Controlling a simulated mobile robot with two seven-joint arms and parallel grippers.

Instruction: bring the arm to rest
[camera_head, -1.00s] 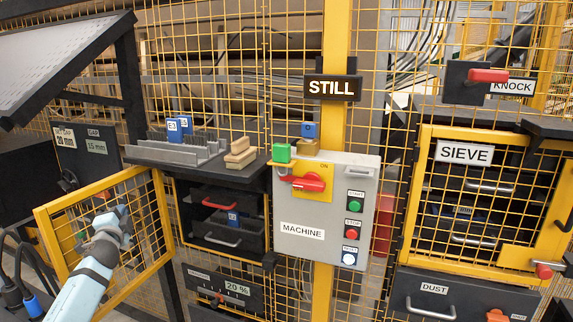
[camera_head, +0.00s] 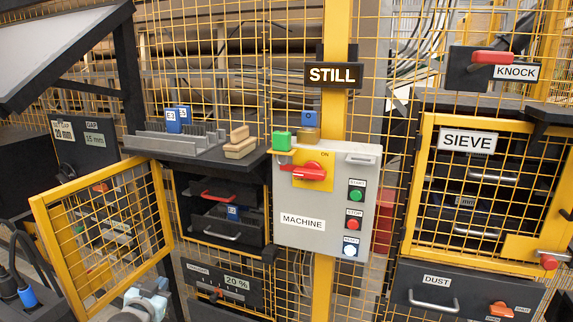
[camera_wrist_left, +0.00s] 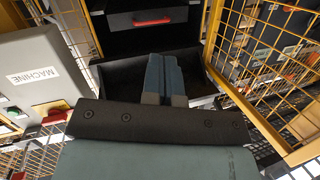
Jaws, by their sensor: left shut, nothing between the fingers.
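My left gripper shows in the left wrist view (camera_wrist_left: 166,80), its two blue-grey fingers together with nothing between them. In the head view only part of my left arm shows at the bottom edge, below the open yellow mesh door (camera_head: 105,240). The fingers are apart from the door and from the machine box (camera_head: 325,200). Behind the fingers in the wrist view is a dark compartment with a red-handled drawer (camera_wrist_left: 150,20). My right gripper is not in view.
The grey machine box carries a red switch (camera_head: 304,171) and several buttons. The sign above reads STILL (camera_head: 333,75). A shelf (camera_head: 195,160) holds blue blocks, a grey rack and wooden pieces. The closed sieve cabinet (camera_head: 466,142) is at right, with a dust drawer (camera_head: 425,297) below.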

